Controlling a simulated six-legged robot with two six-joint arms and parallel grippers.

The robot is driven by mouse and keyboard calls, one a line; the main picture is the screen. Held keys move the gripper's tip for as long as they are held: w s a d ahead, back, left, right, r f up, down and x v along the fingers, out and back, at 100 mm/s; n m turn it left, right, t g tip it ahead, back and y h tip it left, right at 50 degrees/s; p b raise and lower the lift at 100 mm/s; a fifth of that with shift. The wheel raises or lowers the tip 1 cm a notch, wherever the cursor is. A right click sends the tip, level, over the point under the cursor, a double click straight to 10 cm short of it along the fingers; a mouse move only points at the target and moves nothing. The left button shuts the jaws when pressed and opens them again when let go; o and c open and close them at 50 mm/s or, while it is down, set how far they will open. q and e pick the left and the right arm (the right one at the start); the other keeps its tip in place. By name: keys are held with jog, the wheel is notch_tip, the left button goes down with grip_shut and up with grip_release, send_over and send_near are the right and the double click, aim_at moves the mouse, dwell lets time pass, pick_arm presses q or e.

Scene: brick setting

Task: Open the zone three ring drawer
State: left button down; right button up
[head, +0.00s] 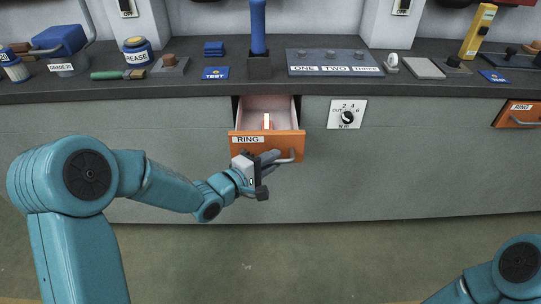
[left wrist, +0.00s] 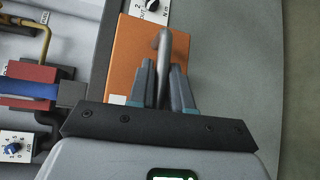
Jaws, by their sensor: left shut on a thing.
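An orange drawer (head: 252,152) labelled RING stands pulled out from the grey cabinet in the head view. Its pale inside shows, with a small red and white item (head: 267,121) in it. My left gripper (head: 268,163) is shut on the drawer's grey handle (head: 289,158). In the left wrist view the fingers (left wrist: 161,88) sit on both sides of the handle (left wrist: 163,48), in front of the orange front (left wrist: 128,52). A second orange RING drawer (head: 517,114) is at the right edge; how far it is open cannot be told. My right gripper is out of view.
A dial (head: 347,116) is on the cabinet face right of the open drawer. The dark countertop (head: 190,92) above holds a ONE TWO THREE panel (head: 333,62), a blue upright handle (head: 258,28) and a grease tin (head: 137,52). The floor in front is clear.

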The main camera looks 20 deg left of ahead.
pick_arm(q)
jog(key=shift+s+d, duration=0.25)
jog(key=shift+s, duration=0.75)
jog(key=c, duration=1.2)
grip_release()
jog(key=shift+s, duration=0.1)
jog(key=shift+o, duration=0.2)
jog(key=b+v, duration=0.8)
jog(key=v, duration=0.8)
jog(key=shift+s, duration=0.15)
